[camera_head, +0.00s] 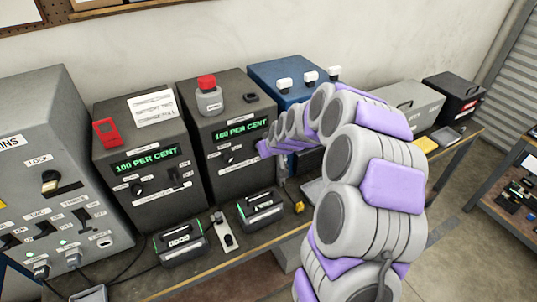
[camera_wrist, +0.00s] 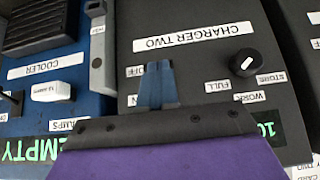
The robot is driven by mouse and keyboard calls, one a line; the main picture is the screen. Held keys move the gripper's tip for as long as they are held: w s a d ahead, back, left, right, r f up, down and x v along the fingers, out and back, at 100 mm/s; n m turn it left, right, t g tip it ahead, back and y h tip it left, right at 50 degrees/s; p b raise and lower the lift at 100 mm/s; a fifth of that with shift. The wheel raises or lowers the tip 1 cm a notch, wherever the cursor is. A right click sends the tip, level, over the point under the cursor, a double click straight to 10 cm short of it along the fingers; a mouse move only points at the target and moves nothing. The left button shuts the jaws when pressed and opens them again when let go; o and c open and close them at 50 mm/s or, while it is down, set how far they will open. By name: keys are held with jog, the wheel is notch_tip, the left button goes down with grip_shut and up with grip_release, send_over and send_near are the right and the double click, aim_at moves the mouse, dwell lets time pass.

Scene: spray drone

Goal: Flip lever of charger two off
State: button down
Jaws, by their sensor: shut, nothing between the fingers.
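Charger two (camera_head: 216,175) is the right-hand of two dark boxes on the bench, with a green "100 PER CENT" display. In the wrist view its panel (camera_wrist: 205,80) appears upside down, with the "CHARGER TWO" label (camera_wrist: 193,37) and a black knob (camera_wrist: 244,63) between FULL and STORE labels. My gripper (camera_wrist: 156,66) is shut and empty, its blue fingers right in front of the panel beside partly covered OFF and ON labels. The lever is hidden behind the fingers; its position and any contact cannot be told. In the head view my arm's purple end covers the panel's right side.
The blue cooler (camera_head: 290,72) with white switches stands right of charger two; its panel (camera_wrist: 45,75) fills the wrist view's left. A similar charger (camera_head: 143,165) and a grey box (camera_head: 40,140) stand left. Battery packs (camera_head: 180,243) lie in front. A red-capped bottle (camera_head: 209,97) stands on charger two.

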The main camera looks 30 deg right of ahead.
jog(key=shift+s+r+t+b, duration=0.15)
jog(key=shift+s+t+b, duration=0.05)
jog(key=shift+t+b, duration=0.85)
jog(key=shift+d, duration=0.15)
